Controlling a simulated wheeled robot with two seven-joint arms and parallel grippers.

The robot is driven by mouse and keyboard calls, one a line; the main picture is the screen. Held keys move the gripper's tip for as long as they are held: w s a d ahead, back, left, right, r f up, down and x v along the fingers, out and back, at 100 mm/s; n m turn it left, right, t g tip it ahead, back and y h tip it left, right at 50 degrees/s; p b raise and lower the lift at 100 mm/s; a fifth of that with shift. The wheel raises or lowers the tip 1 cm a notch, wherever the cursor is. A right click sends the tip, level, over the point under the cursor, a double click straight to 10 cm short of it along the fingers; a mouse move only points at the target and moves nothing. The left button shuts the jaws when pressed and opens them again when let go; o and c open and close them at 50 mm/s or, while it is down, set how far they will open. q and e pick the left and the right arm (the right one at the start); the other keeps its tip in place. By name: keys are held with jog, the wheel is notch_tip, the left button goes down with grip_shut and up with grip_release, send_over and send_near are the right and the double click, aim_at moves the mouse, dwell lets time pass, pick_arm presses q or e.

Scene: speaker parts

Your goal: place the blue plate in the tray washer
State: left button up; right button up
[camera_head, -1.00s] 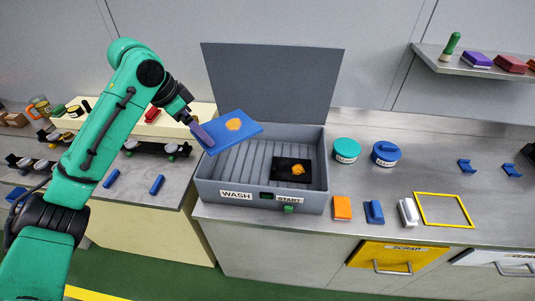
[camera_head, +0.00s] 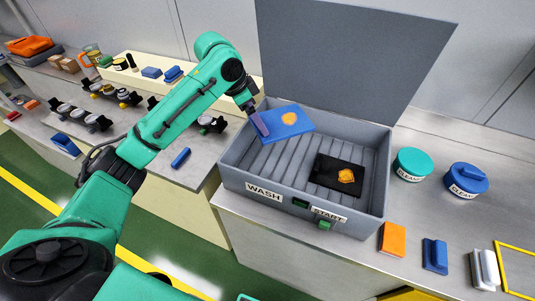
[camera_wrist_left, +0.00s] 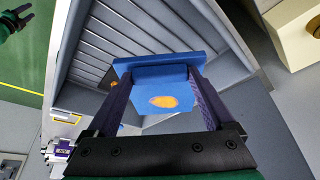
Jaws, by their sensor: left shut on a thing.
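The blue plate (camera_head: 282,124) has an orange stain on its face. My left gripper (camera_head: 260,124) is shut on its left edge and holds it over the left part of the open grey tray washer (camera_head: 251,189). In the left wrist view the blue plate (camera_wrist_left: 160,88) sits between the two fingers of the gripper (camera_wrist_left: 160,95), with the ribbed washer floor behind it. I cannot tell whether the plate touches the washer. A black plate (camera_head: 325,170) with an orange stain lies in the right part of the washer.
The washer lid (camera_head: 350,55) stands open at the back. A green START button (camera_head: 324,225) is on the front. Teal (camera_head: 411,164) and blue (camera_head: 466,182) round containers, an orange block (camera_head: 393,239) and a blue block (camera_head: 434,255) stand to the right.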

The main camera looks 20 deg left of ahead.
pick_arm(q)
notch_tip(320, 180, down, 15)
jog(key=shift+w+r+p, duration=0.1)
jog(key=shift+p, duration=0.65)
jog(key=o, duration=1.3)
jog(key=b+v, duration=0.1)
jog(key=v, duration=1.1)
jog(key=shift+a, duration=0.1)
